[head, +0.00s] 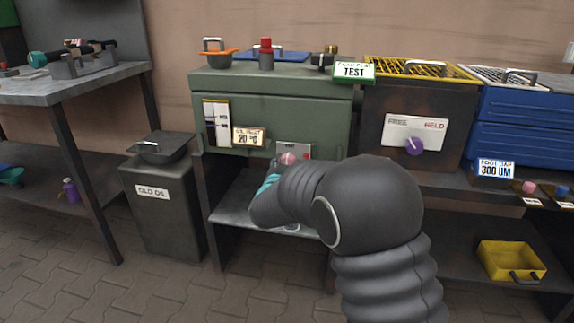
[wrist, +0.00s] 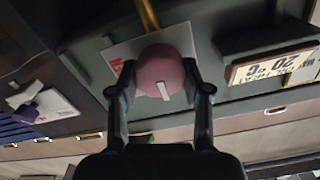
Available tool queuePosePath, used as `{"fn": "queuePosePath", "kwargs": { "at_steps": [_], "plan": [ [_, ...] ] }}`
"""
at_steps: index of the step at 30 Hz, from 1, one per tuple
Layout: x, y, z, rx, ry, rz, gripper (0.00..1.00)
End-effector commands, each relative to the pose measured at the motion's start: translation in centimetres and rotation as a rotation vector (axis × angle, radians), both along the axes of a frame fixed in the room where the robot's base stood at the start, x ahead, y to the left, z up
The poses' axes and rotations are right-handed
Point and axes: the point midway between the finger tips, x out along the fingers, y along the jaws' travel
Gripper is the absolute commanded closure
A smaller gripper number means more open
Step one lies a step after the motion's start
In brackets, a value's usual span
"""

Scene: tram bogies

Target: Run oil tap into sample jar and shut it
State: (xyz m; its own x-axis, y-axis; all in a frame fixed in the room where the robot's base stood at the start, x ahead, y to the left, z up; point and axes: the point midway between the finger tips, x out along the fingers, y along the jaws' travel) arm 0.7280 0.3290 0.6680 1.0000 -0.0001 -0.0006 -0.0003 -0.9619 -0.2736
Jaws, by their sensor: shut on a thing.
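The round pink tap knob (head: 288,158) is on the front of the green cabinet (head: 290,115), by a small white and red plate (head: 306,151). In the wrist view the pink knob (wrist: 160,72) sits between both fingers of my gripper (wrist: 159,82), which is shut on it. A pale mark on the knob points down in that view. In the head view my arm hides most of my gripper (head: 272,172). A small clear shape, perhaps the sample jar (head: 291,227), shows on the shelf below, partly hidden by my arm. I cannot see any oil.
A lidded "OLD OIL" bin (head: 160,210) stands left of the cabinet. Right of it, a dark box has a purple knob (head: 415,146) with a FREE/HELD plate. A "20 °C" sign (head: 249,137) is left of the tap. A yellow tray (head: 511,260) lies low at right.

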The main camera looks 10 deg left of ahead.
Motion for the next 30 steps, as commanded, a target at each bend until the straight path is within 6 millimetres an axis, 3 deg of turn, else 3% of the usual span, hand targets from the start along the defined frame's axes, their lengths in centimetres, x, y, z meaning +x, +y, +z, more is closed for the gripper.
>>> {"fn": "queuePosePath", "kwargs": {
  "at_steps": [12,25,26,28,30],
  "plan": [
    [0.02,-0.08,-0.45,0.301,-0.002,0.0,0.87],
    [0.01,-0.09,-0.04,0.353,0.0,0.0,0.87],
    [0.01,-0.09,-0.04,0.353,0.0,0.0,0.49],
    [0.01,-0.09,-0.04,0.352,0.0,0.0,0.32],
    [0.01,-0.09,-0.04,0.352,0.0,0.0,0.27]
  ]
}}
